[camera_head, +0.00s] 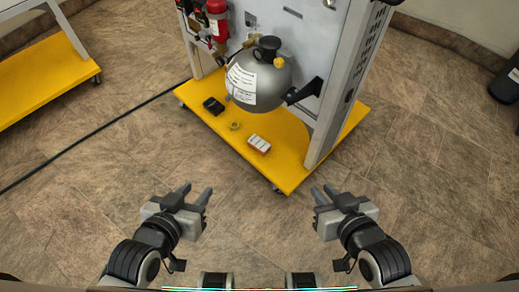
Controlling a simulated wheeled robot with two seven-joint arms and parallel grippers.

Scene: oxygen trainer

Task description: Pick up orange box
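A small box with a white top and orange-red sides (259,144) lies on the front part of the yellow platform (290,173). My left gripper (196,191) is open and empty, in front of the platform and to the left of the box. My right gripper (323,191) is open and empty, in front of the platform and to the right of the box. Both grippers are apart from the box.
A black object (213,106) and a small yellow ring-like item (234,126) lie on the platform. A grey tank (262,84) on an upright panel overhangs it behind the box. A black cable (95,131) crosses the floor at left. The front floor is clear.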

